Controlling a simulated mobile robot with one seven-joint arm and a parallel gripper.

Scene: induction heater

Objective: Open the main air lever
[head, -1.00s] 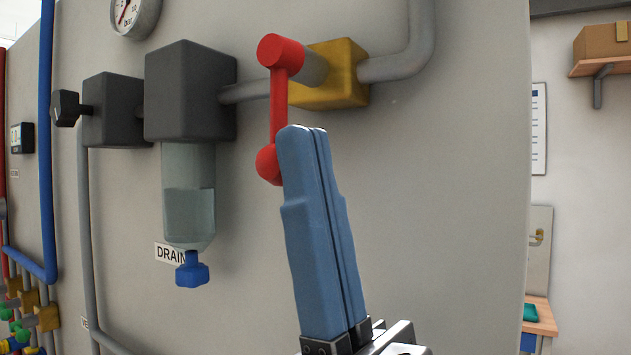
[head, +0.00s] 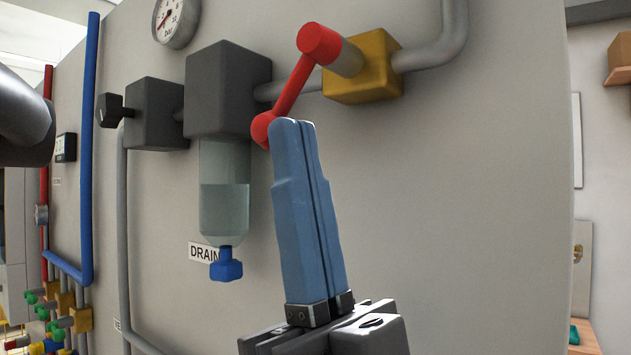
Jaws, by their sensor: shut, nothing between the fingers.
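The red air lever (head: 293,86) pivots on a yellow valve block (head: 363,68) in a grey pipe on the panel. Its arm slants down and to the left and ends in a red ball knob (head: 263,129). My gripper (head: 293,124) has its blue fingers shut together with nothing between them. The fingertips are at the right side of the knob, and they look to be touching it. They hide part of the knob's right side.
Left of the lever are a dark filter block (head: 228,90) with a clear bowl (head: 225,190), a blue drain knob (head: 226,265) and a gauge (head: 175,20). Pipes and small valves (head: 80,320) stand at far left. The panel right of my fingers is bare.

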